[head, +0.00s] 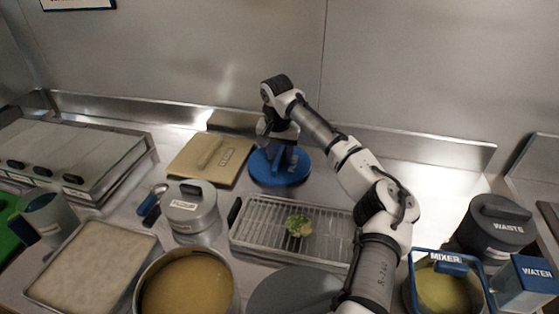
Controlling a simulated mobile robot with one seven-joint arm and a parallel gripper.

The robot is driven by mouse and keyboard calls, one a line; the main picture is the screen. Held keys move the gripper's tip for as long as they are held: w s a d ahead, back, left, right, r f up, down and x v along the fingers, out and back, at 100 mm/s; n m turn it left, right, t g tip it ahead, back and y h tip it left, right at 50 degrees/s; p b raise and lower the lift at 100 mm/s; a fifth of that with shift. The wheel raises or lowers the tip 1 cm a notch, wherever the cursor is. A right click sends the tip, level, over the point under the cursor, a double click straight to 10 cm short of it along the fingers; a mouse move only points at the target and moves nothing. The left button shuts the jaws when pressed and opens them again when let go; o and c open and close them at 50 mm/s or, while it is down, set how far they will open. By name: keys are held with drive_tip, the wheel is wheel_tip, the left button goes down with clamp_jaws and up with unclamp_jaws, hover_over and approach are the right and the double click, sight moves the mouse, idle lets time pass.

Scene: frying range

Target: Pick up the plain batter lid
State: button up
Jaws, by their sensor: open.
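A round blue lid (264,172) with an upright blue handle lies flat on the counter near the back. A square tan lid (190,160) with a raised handle and a small label lies to its left. The lettering on both is too small or too hidden to read, so I cannot tell for certain which is the plain batter lid. My gripper (279,141) is open, directly above or around the blue lid's handle. It hides part of the handle, and I cannot tell whether the fingers touch it. An uncovered round pot of tan batter (187,287) stands at the front.
A wire rack tray (262,232) with a green food piece (298,226) lies under my arm. A flour canister (189,212) and a pale tray (92,264) stand left. The mixer tub (444,290), waste bin (497,226) and water container (526,285) stand right.

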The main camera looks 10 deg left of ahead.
drive_tip(key=shift+f, duration=0.15)
drive_tip(key=shift+c, duration=0.4)
clamp_jaws()
